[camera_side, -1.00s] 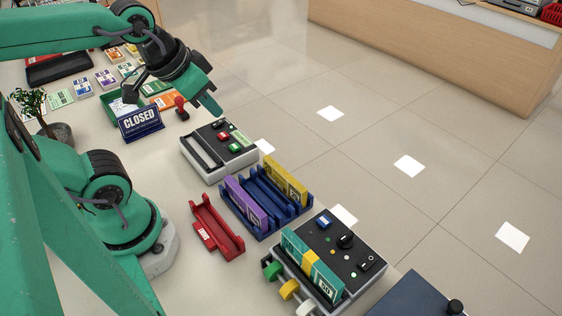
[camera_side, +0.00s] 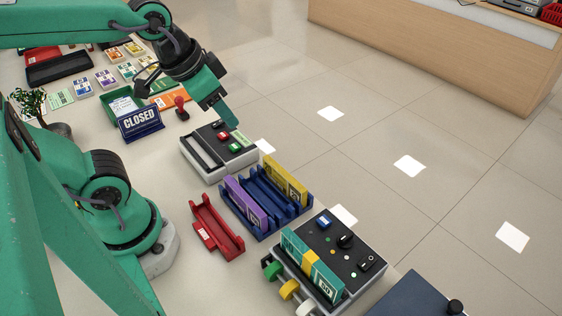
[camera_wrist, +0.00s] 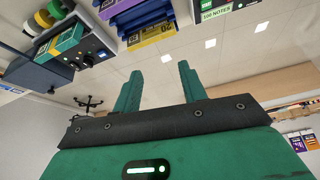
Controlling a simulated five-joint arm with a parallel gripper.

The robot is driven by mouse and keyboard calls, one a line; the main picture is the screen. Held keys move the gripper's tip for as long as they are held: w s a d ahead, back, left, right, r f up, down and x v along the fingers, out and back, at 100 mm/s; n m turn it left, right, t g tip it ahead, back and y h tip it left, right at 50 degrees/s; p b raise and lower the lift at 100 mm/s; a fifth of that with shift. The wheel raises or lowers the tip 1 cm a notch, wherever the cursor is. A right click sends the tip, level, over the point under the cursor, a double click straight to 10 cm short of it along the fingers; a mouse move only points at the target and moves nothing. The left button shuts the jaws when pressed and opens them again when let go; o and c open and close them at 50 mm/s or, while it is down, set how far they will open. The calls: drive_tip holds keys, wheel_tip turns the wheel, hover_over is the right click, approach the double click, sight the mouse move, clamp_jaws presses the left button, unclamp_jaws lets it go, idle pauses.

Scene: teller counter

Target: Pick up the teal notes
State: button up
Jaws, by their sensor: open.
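The teal notes (camera_side: 311,266) are a stack with a yellow band, standing on edge in the grey banding machine (camera_side: 343,243) at the front right in the side view. They also show at the upper left in the wrist view (camera_wrist: 68,39). My gripper (camera_side: 190,101) is open and empty, high above the counter near the grey counting machine (camera_side: 217,152), well behind and left of the teal notes. Its two fingers also show apart in the wrist view (camera_wrist: 158,88).
A blue rack (camera_side: 262,206) holds purple notes (camera_side: 246,203) and yellow notes (camera_side: 285,181). An empty red holder (camera_side: 216,228) lies beside it. A CLOSED sign (camera_side: 140,122), a red stamp (camera_side: 181,107) and a green tray (camera_side: 122,101) stand farther back. A dark box (camera_side: 412,297) is at the front right.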

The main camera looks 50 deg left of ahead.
drive_tip(key=w+d+f+m+g, duration=0.2)
drive_tip(key=w+d+m, duration=0.1)
drive_tip(key=d+m, duration=0.3)
drive_tip(key=m+g, duration=0.3)
drive_tip(key=m, duration=0.7)
hover_over(311, 257)
wheel_tip(311, 257, down, 8)
drive_tip(key=shift+d+f, duration=0.1)
drive_tip(key=shift+f, duration=1.4)
drive_tip(key=shift+f, duration=2.6)
clamp_jaws()
